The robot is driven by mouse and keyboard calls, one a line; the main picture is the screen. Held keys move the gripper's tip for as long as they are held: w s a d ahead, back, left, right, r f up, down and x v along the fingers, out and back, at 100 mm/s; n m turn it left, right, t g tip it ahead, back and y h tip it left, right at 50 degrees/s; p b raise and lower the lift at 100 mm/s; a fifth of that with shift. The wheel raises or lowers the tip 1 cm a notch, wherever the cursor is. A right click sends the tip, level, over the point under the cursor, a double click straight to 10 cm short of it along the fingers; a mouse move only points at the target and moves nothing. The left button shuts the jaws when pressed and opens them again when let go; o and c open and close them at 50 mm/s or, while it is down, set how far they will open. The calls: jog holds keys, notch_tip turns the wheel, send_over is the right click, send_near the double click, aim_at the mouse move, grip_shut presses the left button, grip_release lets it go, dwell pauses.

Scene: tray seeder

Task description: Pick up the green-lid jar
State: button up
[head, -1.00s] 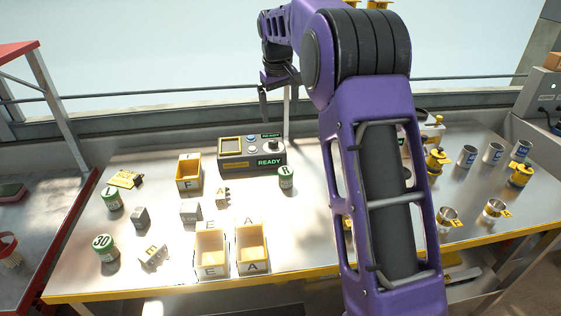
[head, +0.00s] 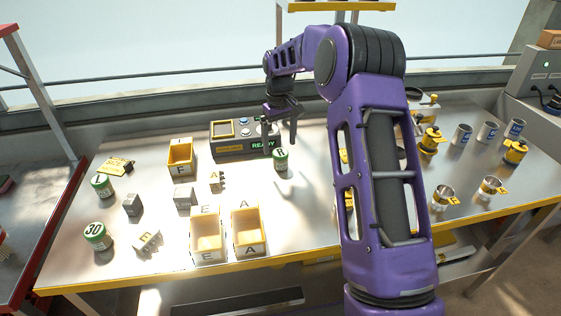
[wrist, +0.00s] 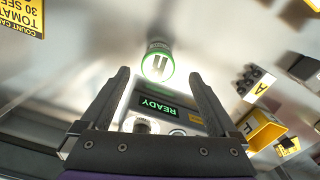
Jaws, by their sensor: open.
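A white jar with a green lid (head: 281,160) stands upright on the metal table, just right of the control box. It also shows in the wrist view (wrist: 158,62), with a dark mark on its lid. My gripper (head: 279,136) is open and empty, pointing down above this jar. In the wrist view my fingertips (wrist: 158,76) are spread, and the jar appears between and just beyond them, apart from both. Two other green-lidded jars stand at the left of the table, one farther back (head: 103,186) and one marked 30 nearer the front (head: 97,236).
The control box (head: 245,140) with a READY display stands close behind and left of the jar. Yellow bins (head: 250,252), grey blocks (head: 132,204) and tags lie left. Metal cups (head: 488,131) and yellow-banded containers stand right. Table around the jar's front is clear.

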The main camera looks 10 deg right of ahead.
aim_at(280, 152)
jog(key=shift+d+f+b, duration=0.15)
jog(key=shift+f+b, duration=0.2)
jog(key=shift+f, duration=2.35)
jog(key=shift+r, duration=0.1)
jog(key=c, duration=1.5)
